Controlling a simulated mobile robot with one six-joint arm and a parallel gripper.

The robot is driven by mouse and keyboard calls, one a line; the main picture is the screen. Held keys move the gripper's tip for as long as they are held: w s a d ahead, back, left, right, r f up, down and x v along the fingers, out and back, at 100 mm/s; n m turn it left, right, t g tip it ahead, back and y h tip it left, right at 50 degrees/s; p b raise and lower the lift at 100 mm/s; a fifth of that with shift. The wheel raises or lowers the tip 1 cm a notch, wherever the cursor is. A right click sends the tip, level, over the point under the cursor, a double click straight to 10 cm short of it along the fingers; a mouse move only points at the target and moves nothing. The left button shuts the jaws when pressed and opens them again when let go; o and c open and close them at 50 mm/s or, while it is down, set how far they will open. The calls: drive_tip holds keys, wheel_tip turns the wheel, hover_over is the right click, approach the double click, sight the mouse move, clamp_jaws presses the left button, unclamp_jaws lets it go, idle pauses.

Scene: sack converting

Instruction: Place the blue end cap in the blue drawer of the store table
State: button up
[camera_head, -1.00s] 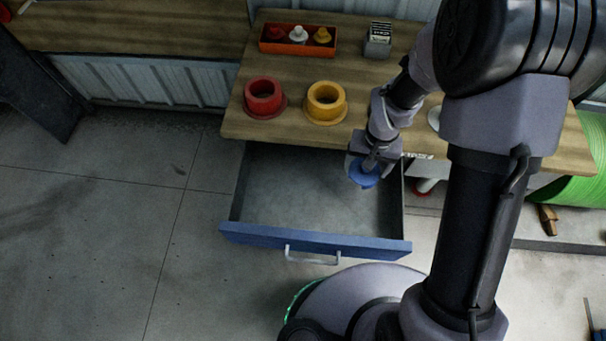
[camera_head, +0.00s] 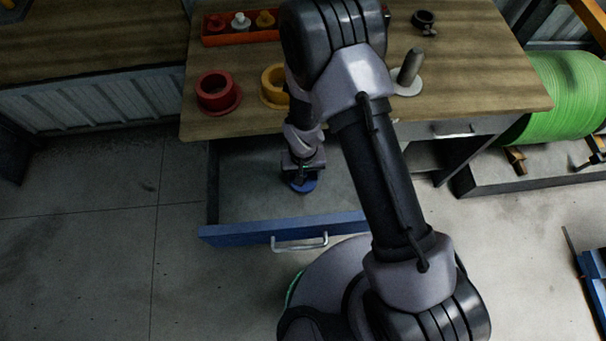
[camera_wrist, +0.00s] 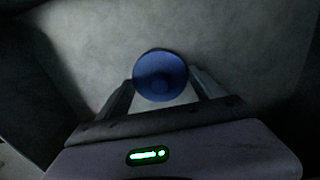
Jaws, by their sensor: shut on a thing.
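The blue end cap (camera_head: 303,185) is held between the fingers of my gripper (camera_head: 302,176), over the open drawer. In the wrist view the round blue cap (camera_wrist: 160,76) sits between the two fingertips of my gripper (camera_wrist: 160,84), with the grey drawer floor behind it. The drawer with the blue front (camera_head: 240,233) is pulled out from the store table (camera_head: 470,62). Its grey inside looks empty. The cap appears within the drawer's outline; its height above the floor is hard to tell.
A red flanged ring (camera_head: 217,92) and a yellow one (camera_head: 272,86) stand on the table, above the drawer. An orange tray (camera_head: 222,40) of small parts is behind. A grey post on a disc (camera_head: 408,75) stands right. A green spool (camera_head: 565,95) is at far right.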

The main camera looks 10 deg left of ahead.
drive_tip(key=shift+f, duration=0.1)
drive_tip(key=o, duration=0.9)
drive_tip(key=shift+f, duration=0.1)
drive_tip(key=o, duration=0.4)
drive_tip(key=shift+o, duration=0.2)
